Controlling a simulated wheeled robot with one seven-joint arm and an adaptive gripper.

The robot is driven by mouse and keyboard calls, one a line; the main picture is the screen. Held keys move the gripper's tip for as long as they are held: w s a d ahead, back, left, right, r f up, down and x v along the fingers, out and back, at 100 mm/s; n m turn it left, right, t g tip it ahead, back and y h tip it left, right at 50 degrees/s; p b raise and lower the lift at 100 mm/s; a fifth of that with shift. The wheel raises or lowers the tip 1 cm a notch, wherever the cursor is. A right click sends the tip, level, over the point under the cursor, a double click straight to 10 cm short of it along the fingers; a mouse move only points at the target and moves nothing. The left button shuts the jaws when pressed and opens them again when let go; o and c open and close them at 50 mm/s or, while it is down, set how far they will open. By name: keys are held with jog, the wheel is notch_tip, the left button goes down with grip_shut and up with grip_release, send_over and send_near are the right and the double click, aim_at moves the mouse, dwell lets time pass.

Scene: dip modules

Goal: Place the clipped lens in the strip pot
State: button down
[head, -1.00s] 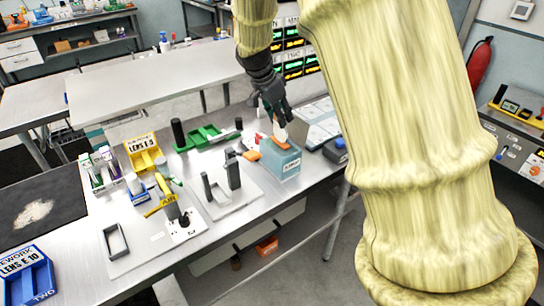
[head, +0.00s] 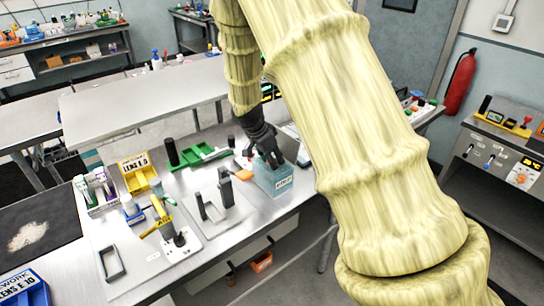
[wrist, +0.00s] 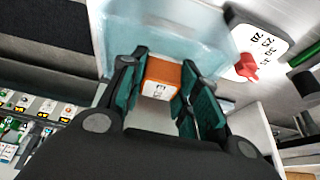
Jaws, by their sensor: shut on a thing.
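My gripper (head: 275,158) points down at the mouth of a translucent blue pot (head: 283,184) with a white label, likely the strip pot. In the wrist view, my gripper (wrist: 160,88) is shut on an orange block with a white printed face (wrist: 160,78), likely the clip of the clipped lens. The block sits between the teal finger pads. The lens itself cannot be made out. In the wrist view, the pot's pale blue wall (wrist: 165,30) shows beyond the block. My fingers hide the held block in the head view; how deep it sits cannot be told.
A small orange piece (head: 243,174) lies left of the pot. A red knob (wrist: 245,68) on a numbered dial is close by in the wrist view.

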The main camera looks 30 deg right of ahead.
jog(key=shift+s, duration=0.1)
jog(key=c, duration=1.1)
grip_release()
jog(key=shift+f, duration=0.15)
jog(key=shift+o, duration=0.2)
jog(key=b+v, duration=0.3)
jog(key=v, duration=0.9)
jog(key=shift+d, duration=0.1)
